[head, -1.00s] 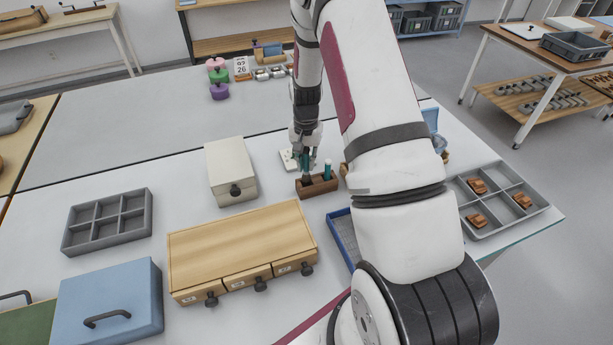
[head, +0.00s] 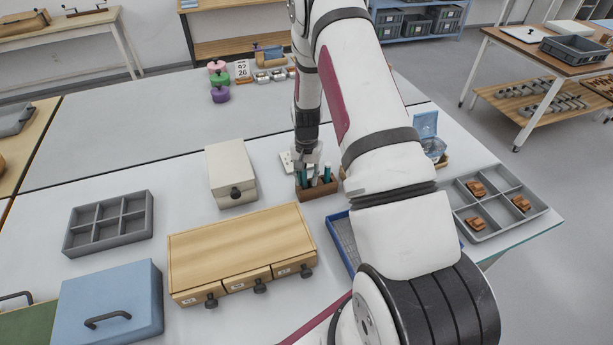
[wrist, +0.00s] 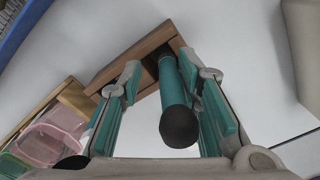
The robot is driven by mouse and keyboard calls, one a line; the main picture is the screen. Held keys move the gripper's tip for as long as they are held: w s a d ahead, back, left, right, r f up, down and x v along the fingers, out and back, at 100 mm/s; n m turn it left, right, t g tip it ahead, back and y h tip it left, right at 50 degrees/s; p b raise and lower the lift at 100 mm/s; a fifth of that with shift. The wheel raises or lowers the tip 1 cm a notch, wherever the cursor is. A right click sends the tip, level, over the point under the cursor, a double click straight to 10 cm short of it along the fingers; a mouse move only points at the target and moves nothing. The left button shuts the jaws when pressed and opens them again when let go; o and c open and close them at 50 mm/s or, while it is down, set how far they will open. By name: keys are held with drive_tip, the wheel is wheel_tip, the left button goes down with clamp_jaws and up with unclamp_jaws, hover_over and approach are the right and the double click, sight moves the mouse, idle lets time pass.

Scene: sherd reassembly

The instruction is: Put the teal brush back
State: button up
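The teal brush (wrist: 175,95) has a round dark end and stands in the wooden holder (wrist: 130,58) in the wrist view. My gripper (wrist: 165,105) is open, with one teal-padded finger on each side of the brush. A gap shows between the brush and the left finger; contact at the right finger is hard to tell. In the head view my gripper (head: 309,172) is down at the brown holder (head: 319,193). A teal handle (head: 327,173) stands upright at the holder's right side there. The brush's lower end is hidden in the holder.
A white box (head: 231,170) and a wooden drawer unit (head: 240,245) stand left of the holder. A blue-rimmed tray (head: 340,245) lies in front, partly behind my arm. A grey divided tray (head: 500,195) is at the right. An open blue box (head: 425,125) is behind my arm.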

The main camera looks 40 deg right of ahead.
idle(0.4)
wheel_tip(320, 180, up, 12)
drive_tip(key=shift+f+b, duration=0.1)
drive_tip(key=shift+b, duration=0.4)
drive_tip(key=s+a+r+n+t, duration=0.1)
drive_tip(key=s+a+r+n, duration=0.1)
drive_tip(key=a+r, duration=0.35)
drive_tip(key=s+a+r+n+t, duration=0.1)
drive_tip(key=s+a+r, duration=0.1)
drive_tip(key=r, duration=0.7)
drive_tip(key=s+a+r+n, duration=0.2)
drive_tip(key=s+a+r, duration=0.15)
drive_tip(key=r, duration=0.35)
drive_tip(key=s+a+r+n+t, duration=0.1)
drive_tip(key=s+a+r, duration=0.3)
drive_tip(key=s, duration=0.4)
drive_tip(key=s+a+r+n+t, duration=0.2)
drive_tip(key=s+a+r+n, duration=0.1)
drive_tip(key=s, duration=0.6)
drive_tip(key=shift+s+a+r+n, duration=0.25)
drive_tip(key=shift+a+r+n, duration=0.15)
drive_tip(key=shift+a+n, duration=0.45)
